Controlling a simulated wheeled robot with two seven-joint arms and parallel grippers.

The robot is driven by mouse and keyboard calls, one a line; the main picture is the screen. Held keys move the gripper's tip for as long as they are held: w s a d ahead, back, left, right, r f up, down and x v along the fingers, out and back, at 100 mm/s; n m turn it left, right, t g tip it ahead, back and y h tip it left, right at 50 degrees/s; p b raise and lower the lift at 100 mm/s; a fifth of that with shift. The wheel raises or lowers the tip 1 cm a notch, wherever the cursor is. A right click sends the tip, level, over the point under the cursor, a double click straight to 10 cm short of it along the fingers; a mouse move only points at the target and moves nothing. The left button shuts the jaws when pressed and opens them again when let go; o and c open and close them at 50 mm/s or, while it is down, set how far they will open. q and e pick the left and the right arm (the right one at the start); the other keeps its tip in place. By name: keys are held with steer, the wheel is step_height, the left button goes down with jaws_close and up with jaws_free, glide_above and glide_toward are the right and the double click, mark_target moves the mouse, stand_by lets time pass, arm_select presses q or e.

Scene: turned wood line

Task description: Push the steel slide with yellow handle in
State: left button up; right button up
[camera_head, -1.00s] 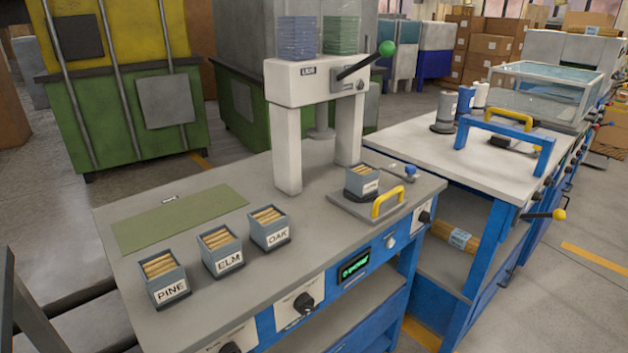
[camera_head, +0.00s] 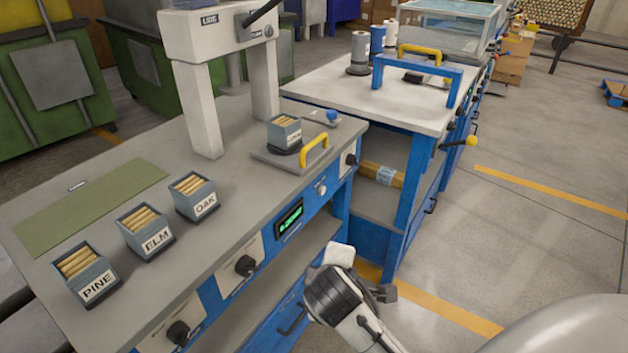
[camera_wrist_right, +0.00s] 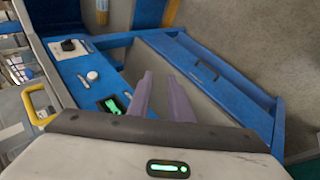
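The steel slide (camera_head: 262,154) lies flat on the bench in front of the press, its yellow handle (camera_head: 314,150) near the bench's front edge. A grey box of wooden pieces (camera_head: 284,130) stands on a dark round base on the slide. The yellow handle (camera_wrist_right: 37,106) also shows at the left of the right wrist view. My right arm is low in front of the bench, apart from the handle. My right gripper (camera_wrist_right: 158,82) has its two fingers apart with nothing between them. My left gripper is not in view.
The white press (camera_head: 215,45) stands behind the slide. Bins labelled PINE (camera_head: 88,275), ELM (camera_head: 146,233) and OAK (camera_head: 196,198) stand to the left. Knobs and a green display (camera_head: 289,219) line the bench front. A blue-framed table (camera_head: 395,105) adjoins at right.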

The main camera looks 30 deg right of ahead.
steer(key=w+d+r+n+t+h, duration=0.2)
steer(key=w+r+n+h, duration=0.1)
steer(key=w+r, duration=0.55)
steer(key=n+t+h, duration=0.1)
steer(key=n+h, duration=0.3)
glide_toward(312, 145)
steer(key=shift+x, duration=0.9)
steer(key=shift+w+d, duration=0.15)
steer(key=shift+d, duration=0.2)
steer(key=x, duration=0.9)
steer(key=shift+w+f, duration=0.15)
jaws_close()
